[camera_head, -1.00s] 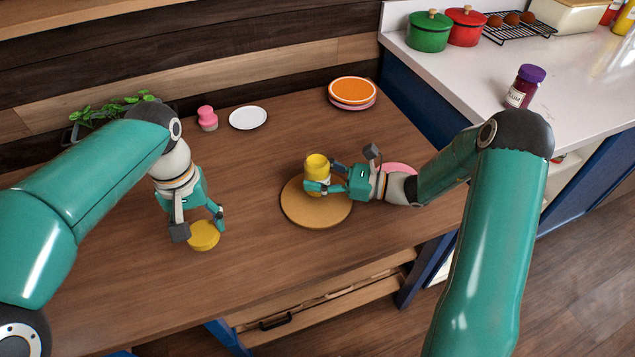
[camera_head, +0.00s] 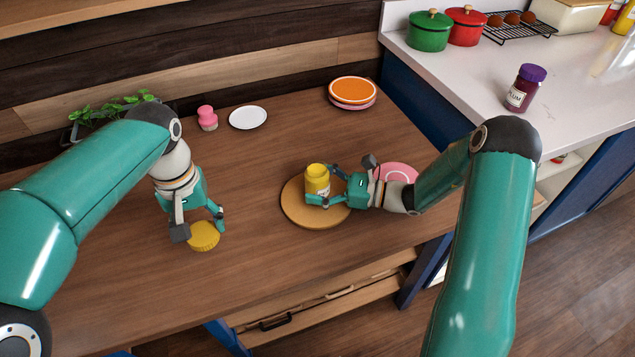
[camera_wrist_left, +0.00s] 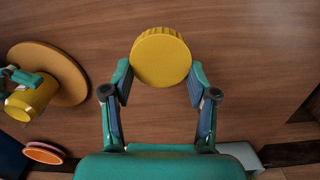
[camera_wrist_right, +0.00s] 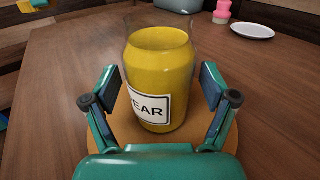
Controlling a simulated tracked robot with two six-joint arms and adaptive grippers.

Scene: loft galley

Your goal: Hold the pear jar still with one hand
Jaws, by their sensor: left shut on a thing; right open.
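The pear jar (camera_head: 317,180) is yellow with a white label reading "EAR" in the right wrist view (camera_wrist_right: 158,75). It stands upright on a round wooden board (camera_head: 300,210), and its top shows no lid. My right gripper (camera_head: 322,186) is open, its fingers on either side of the jar with small gaps in the right wrist view. My left gripper (camera_head: 200,230) is shut on a yellow ridged lid (camera_head: 203,237), also between its fingertips in the left wrist view (camera_wrist_left: 160,57). The lid is left of the board, near the table's front.
A pink plate (camera_head: 398,172) lies behind my right wrist. A plum jar (camera_head: 524,88) stands on the white counter. The table between the grippers is clear.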

